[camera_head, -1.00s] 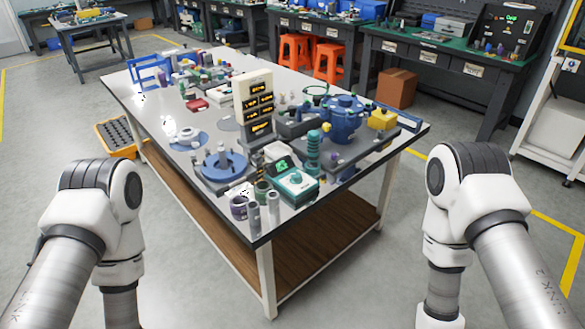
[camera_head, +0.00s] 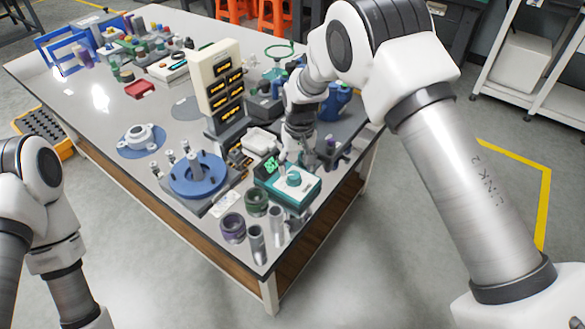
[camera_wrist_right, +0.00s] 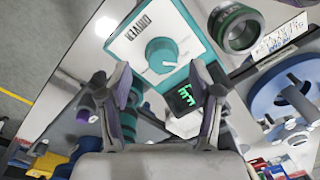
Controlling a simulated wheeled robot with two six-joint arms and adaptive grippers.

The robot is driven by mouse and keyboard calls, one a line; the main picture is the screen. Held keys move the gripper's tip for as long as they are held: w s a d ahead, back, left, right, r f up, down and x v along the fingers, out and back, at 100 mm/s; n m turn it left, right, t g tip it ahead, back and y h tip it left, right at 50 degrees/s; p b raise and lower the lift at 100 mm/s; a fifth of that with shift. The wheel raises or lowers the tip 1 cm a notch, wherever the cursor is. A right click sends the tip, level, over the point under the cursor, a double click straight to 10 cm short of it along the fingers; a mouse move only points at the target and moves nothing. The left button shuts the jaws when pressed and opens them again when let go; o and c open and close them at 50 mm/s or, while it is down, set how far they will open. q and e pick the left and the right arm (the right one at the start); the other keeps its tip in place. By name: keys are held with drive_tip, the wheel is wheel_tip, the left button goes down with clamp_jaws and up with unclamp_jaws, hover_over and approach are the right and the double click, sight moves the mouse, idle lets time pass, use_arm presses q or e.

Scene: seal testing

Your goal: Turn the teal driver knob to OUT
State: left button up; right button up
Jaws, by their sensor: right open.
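The teal driver knob (camera_head: 293,179) sits on the white top of a teal box (camera_head: 302,197) near the table's front corner. The right wrist view shows the knob (camera_wrist_right: 161,54) on the panel (camera_wrist_right: 181,27) marked DRIVER, with a lit green display (camera_wrist_right: 185,97). A pale line shows on the knob, but I cannot read its setting or any OUT mark. My right gripper (camera_wrist_right: 160,70) is open, its fingers to either side of the knob in that view; contact is not visible. In the head view my right gripper (camera_head: 303,155) is just behind the knob, partly hidden. My left gripper is out of view.
A blue round fixture (camera_head: 197,178) stands left of the box. Purple (camera_head: 232,228) and green (camera_head: 256,203) rings and grey cylinders (camera_head: 256,244) stand close in front. A cream display tower (camera_head: 218,80) rises behind. The table's front edge is close by.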

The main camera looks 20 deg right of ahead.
sight(294, 175)
drive_tip(key=f, duration=0.3)
drive_tip(key=shift+w+a+f, duration=0.3)
drive_tip(key=shift+w, duration=0.1)
drive_tip(key=shift+s+d+r, duration=0.1)
drive_tip(key=shift+s, duration=0.05)
drive_tip(key=c, duration=1.1)
drive_tip(key=shift+c, duration=0.2)
drive_tip(key=shift+n+p, duration=0.3)
drive_tip(key=shift+n, duration=0.1)
drive_tip(key=n+p, duration=0.1)
drive_tip(key=n, duration=0.1)
drive_tip(key=shift+n, duration=0.3)
drive_tip(key=n+p, duration=0.1)
drive_tip(key=n, duration=0.3)
drive_tip(key=shift+n, duration=0.3)
